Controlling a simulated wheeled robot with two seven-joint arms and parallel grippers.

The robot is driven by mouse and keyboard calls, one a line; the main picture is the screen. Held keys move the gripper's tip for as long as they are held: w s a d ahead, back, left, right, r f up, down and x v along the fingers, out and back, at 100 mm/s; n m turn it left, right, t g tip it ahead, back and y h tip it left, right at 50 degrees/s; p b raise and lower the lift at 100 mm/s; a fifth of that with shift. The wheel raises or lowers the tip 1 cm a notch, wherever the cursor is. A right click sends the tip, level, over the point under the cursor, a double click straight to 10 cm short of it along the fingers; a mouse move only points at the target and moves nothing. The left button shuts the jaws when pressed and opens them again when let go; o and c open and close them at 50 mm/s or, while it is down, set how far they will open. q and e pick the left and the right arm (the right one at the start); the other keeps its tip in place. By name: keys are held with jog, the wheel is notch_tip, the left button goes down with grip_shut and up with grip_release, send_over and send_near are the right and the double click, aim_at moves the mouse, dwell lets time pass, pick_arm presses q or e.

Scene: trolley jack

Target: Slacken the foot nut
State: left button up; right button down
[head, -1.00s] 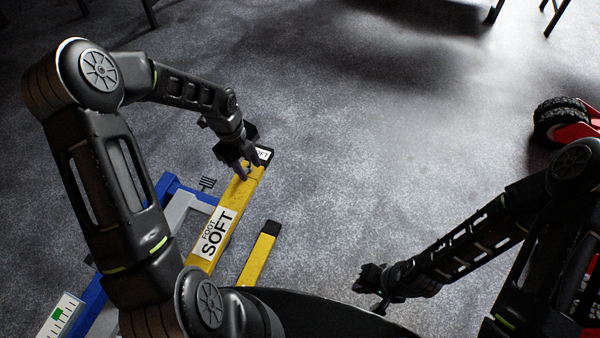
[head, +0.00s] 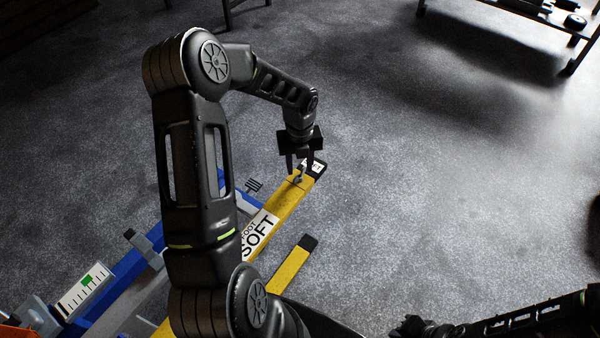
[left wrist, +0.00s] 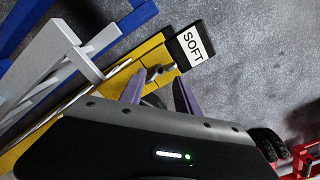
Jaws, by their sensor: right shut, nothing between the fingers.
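The cap's white "SOFT" label (left wrist: 193,44) shows in the left wrist view. A small grey metal piece (head: 299,179), possibly the foot nut, sits on the bar near the cap; a grey pin (left wrist: 160,72) shows there in the left wrist view. My left gripper (head: 299,170) is open over this end, fingers apart (left wrist: 158,92). Whether it touches the piece is unclear. My right gripper (head: 398,328) is shut and empty at the bottom edge.
A second, shorter yellow bar (head: 290,266) lies beside the first. Blue and grey frame parts (head: 135,265) and a scale with a green mark (head: 84,291) are at left. A rack (head: 530,30) stands far right.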

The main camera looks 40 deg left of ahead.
aim_at(300, 176)
pick_arm(q)
jog(key=shift+f, duration=1.9)
grip_shut()
